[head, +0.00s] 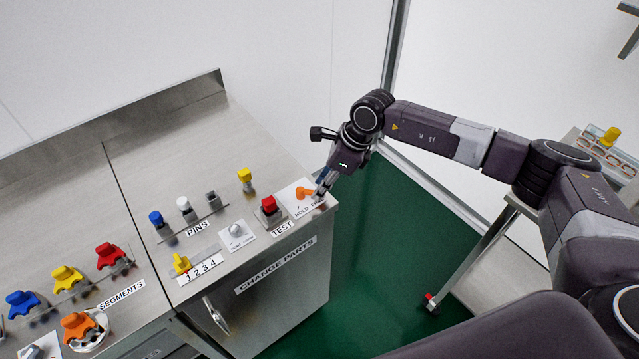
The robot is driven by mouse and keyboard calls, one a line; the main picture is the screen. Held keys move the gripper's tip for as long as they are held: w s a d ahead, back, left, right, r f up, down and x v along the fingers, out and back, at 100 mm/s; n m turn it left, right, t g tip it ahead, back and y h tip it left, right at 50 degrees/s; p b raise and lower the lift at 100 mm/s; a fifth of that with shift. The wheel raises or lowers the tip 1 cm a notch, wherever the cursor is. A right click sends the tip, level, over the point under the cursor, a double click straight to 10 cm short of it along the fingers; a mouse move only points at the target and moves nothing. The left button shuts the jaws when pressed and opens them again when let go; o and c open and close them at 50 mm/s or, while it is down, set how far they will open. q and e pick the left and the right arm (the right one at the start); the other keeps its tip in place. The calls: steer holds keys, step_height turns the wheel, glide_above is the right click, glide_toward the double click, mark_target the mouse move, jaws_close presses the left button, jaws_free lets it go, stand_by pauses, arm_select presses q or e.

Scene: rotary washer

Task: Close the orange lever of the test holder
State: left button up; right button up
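The orange lever (303,192) sits on a white plate labelled HOLD (296,206) at the right front corner of the steel bench, beside the TEST label. My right gripper (321,196) points down at the right side of the lever, with its fingertips at or very close to it. Whether they touch it, and whether the fingers are open or shut, is too small to tell. My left gripper is out of view.
A backsplash (165,115) runs behind the bench. Green floor (375,230) is clear to the right, before a steel table (500,285).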

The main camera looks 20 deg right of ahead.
steer(key=shift+w+a+f, duration=0.1)
steer(key=shift+a+f, duration=0.15)
steer(key=shift+f, duration=0.3)
steer(key=shift+c, duration=0.3)
jaws_close()
